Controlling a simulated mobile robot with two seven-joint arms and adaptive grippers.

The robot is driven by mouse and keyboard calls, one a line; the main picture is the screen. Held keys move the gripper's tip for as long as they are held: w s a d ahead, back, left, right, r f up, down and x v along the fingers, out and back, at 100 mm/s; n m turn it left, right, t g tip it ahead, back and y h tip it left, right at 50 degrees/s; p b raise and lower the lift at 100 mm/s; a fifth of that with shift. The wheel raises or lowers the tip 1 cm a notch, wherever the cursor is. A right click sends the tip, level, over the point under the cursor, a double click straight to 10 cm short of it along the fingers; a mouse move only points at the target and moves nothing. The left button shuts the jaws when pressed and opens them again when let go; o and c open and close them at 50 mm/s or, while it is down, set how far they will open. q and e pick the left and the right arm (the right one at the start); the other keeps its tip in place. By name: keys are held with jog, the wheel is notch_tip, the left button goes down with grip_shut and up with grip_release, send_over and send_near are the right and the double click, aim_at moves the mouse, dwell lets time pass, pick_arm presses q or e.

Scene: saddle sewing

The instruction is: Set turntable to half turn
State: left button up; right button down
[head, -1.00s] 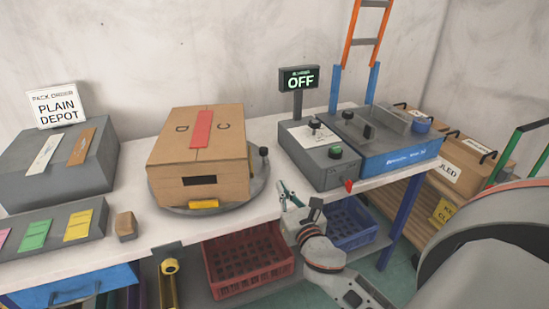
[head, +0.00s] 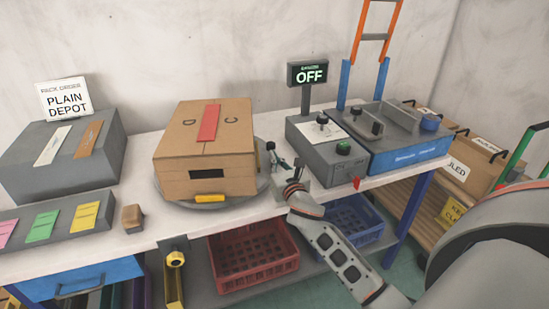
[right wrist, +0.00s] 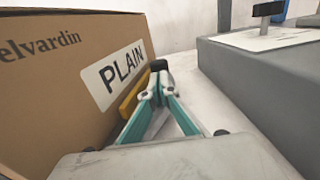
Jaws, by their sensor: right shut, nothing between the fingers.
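The grey round turntable (head: 243,198) sits on the bench with a cardboard box (head: 185,183) on it. A yellow marker (head: 210,199) is at its front edge. A black-topped peg (head: 270,146) stands at its right rim. My right gripper (head: 280,162) is at the turntable's right side, close to the peg, shut with nothing held. In the right wrist view its teal fingers (right wrist: 161,72) converge beside the box's PLAIN label (right wrist: 113,76). The dark knob (right wrist: 159,64) shows just behind the tips; I cannot tell whether they touch. My left gripper is not in view.
A grey control box (head: 328,157) with knobs and a display (head: 308,73) reading OFF stands just right of my gripper. A grey block (head: 60,155) and a card tray (head: 55,222) are at left. Red (head: 250,258) and blue (head: 355,222) crates sit below the bench.

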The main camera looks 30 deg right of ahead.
jog(key=shift+w, duration=0.2)
dwell(0.3)
jog(key=shift+w+d, duration=0.1)
jog(key=shift+d+r, duration=0.1)
jog(key=shift+w+d+n+y, duration=0.2)
jog(key=shift+w+n+y, duration=0.1)
jog(key=shift+y, duration=0.1)
jog(key=shift+w+d+p, duration=0.1)
jog(key=shift+w+p, duration=0.05)
jog(key=shift+p, duration=0.15)
